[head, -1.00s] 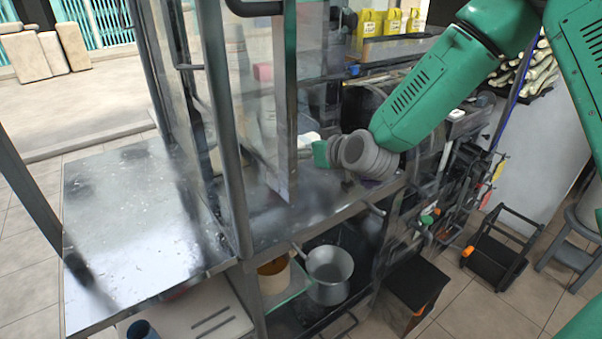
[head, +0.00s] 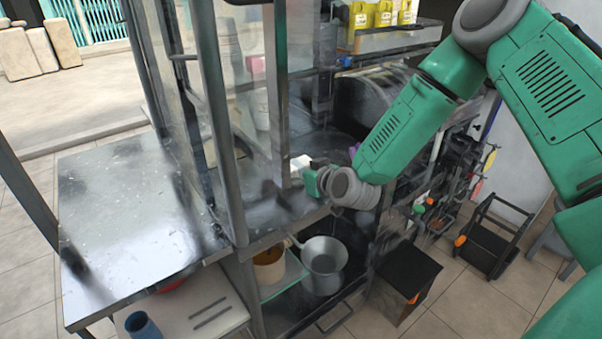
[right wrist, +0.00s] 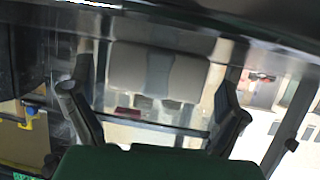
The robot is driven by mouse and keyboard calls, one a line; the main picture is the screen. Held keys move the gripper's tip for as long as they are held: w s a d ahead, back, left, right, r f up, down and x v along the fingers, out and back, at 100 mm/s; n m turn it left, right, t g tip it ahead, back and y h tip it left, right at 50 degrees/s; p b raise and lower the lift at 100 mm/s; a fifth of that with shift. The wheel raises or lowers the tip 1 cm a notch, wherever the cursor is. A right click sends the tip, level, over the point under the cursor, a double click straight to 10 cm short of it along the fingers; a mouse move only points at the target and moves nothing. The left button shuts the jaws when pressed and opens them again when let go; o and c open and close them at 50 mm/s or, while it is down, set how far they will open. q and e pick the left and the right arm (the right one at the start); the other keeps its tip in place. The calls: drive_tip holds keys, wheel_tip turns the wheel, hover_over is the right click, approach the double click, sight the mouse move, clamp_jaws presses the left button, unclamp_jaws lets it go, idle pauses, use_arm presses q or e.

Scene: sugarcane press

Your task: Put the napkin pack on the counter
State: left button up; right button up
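My right gripper (head: 306,178) is beside the glass enclosure, over the metal counter. A small white shape, which I take as the napkin pack (head: 300,163), shows at its end. In the right wrist view a pale pack with a grey band (right wrist: 128,68) sits centred between the two spread fingers of the right gripper (right wrist: 158,95). The counter (head: 130,220) has a bare, shiny top at the left. My left gripper is not in view.
A metal post (head: 280,100) and glass panes stand close to the right gripper. A metal pot (head: 325,265) sits on the shelf below. Yellow bottles (head: 383,15) stand at the back. The left stretch of counter is clear.

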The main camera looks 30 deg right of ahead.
drive_tip(key=shift+a+r, duration=0.1)
drive_tip(key=shift+a, duration=0.2)
drive_tip(key=shift+s+r, duration=0.15)
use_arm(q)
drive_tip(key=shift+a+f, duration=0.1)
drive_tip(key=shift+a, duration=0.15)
use_arm(e)
drive_tip(key=v, duration=1.1)
drive_tip(key=shift+s, duration=0.3)
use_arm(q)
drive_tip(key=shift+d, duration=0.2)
use_arm(e)
drive_tip(key=shift+d, duration=0.3)
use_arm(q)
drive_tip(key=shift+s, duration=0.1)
